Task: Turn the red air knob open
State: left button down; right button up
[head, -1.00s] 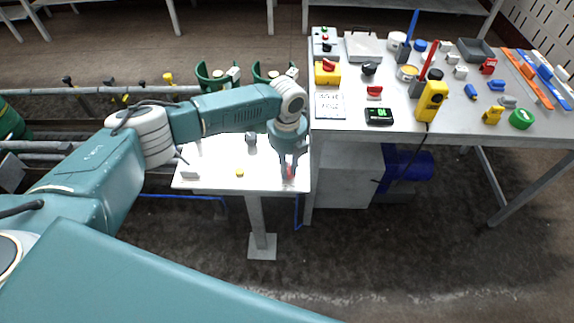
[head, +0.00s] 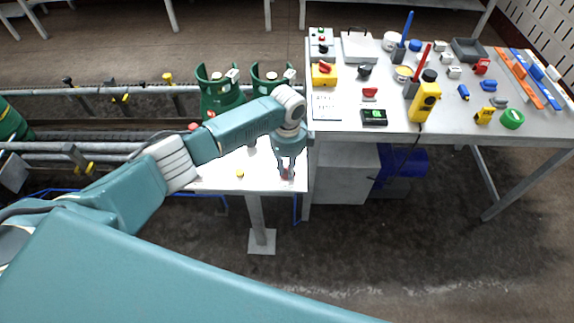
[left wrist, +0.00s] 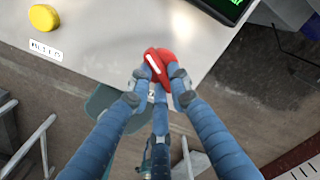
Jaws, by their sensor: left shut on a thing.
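The red knob (left wrist: 160,62) with a white stripe is on the front right part of a small white table (head: 215,181). In the left wrist view its stripe slants. In the head view only a little red of the knob (head: 285,173) shows between the fingers. My left gripper (head: 287,175) points down onto it. In the left wrist view the fingers (left wrist: 162,80) are shut around the knob, covering its lower part. My right gripper is in neither view.
A round yellow button (head: 240,174) sits left of the knob, with a label (left wrist: 46,50) near it. A larger grey workbench (head: 455,118) with several tools and devices stands at the right. Green cylinders (head: 221,98) stand behind the small table.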

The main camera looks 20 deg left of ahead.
pick_arm(q)
jog(key=n+p, duration=0.1)
jog(key=n, duration=0.2)
jog(key=shift+w+r+n, duration=0.1)
jog(key=shift+n, duration=0.2)
jog(key=shift+w+d+n+p, duration=0.15)
jog(key=shift+n+p, duration=0.45)
jog(key=shift+n, duration=0.8)
jog(key=c, duration=1.6)
grip_release()
notch_tip(320, 180, up, 12)
jog(key=shift+f, duration=0.1)
